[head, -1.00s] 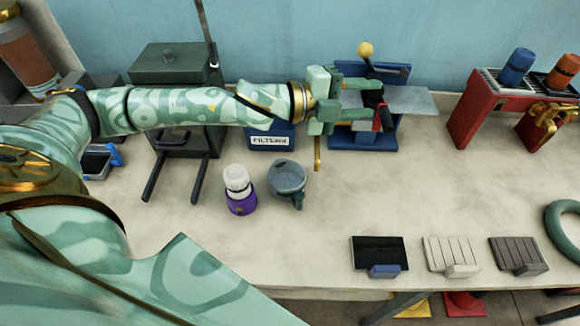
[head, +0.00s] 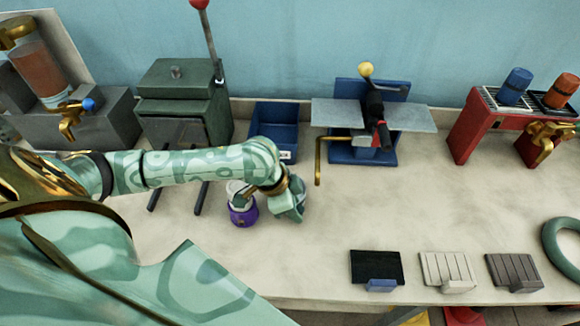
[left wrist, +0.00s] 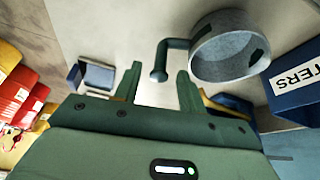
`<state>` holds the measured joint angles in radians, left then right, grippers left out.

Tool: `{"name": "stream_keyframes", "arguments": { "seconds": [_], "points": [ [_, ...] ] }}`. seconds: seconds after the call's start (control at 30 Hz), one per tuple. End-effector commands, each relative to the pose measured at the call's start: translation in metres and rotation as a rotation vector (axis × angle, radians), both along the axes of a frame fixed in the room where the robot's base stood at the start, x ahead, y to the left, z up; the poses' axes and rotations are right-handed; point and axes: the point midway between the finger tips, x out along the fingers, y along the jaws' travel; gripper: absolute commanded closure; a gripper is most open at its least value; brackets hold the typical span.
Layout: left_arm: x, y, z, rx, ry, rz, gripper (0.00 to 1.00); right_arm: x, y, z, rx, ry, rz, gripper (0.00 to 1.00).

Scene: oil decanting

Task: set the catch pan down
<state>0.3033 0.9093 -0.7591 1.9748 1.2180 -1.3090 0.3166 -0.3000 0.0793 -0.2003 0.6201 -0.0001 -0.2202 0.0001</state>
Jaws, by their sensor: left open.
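A round grey pan (left wrist: 225,55) with a dark green handle stands on the bench in the left wrist view; I take it as the catch pan. Its handle end lies just beyond my open, empty left gripper (left wrist: 157,68), between the two fingers in the picture. I cannot tell any contact. In the head view my left gripper (head: 291,203) is low over the bench and covers most of the pan. My right gripper is not in view.
Behind are a blue FILTERS bin (head: 275,130) and a blue stand (head: 362,151) with a brass spout.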

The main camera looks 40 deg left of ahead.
Motion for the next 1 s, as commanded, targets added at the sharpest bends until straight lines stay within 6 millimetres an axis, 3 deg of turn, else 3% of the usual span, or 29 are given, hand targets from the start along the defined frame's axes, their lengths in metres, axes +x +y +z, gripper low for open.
{"name": "stream_keyframes", "arguments": {
  "seconds": [0.17, 0.43, 0.73, 0.9, 1.0],
  "points": [
    [0.004, -0.004, -0.014, 0.0, 0.0, -0.001, 0.59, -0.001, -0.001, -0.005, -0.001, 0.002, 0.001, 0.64],
    [0.014, -0.015, -0.054, -0.001, 0.001, 0.0, 0.59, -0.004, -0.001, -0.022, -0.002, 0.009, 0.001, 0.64],
    [0.016, -0.016, -0.058, 0.002, -0.002, -0.003, 0.59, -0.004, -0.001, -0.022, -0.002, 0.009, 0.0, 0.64],
    [0.016, -0.016, -0.057, 0.002, -0.002, -0.002, 1.0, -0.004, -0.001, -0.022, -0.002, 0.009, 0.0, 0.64],
    [0.016, -0.016, -0.057, 0.002, -0.004, -0.003, 1.0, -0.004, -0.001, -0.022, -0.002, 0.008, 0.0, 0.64]
  ]
}}
